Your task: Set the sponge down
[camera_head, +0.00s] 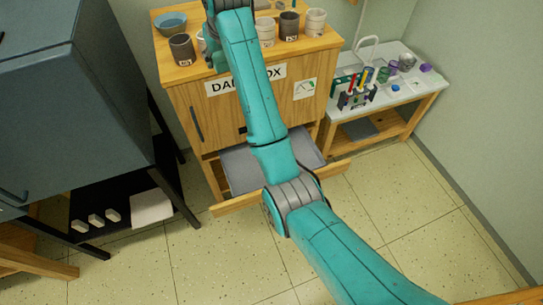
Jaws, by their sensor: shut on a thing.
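I cannot make out a sponge in this view. My teal arm runs from the bottom right up over the wooden cabinet (180,95), and its wrist is at the top left of the cabinet. The jaws of my gripper do not show, so whatever is between them is hidden. The cabinet top holds a blue bowl (171,23), a dark cup (182,50) at the front left, and several more cups, including a pale one (315,22) at the right.
A dark cabinet (70,90) stands at left, with small pale blocks (96,220) and a white sheet (151,206) on a low black shelf. A white side table (425,85) with a tool caddy (357,97) stands at right. Tiled floor is clear at lower right.

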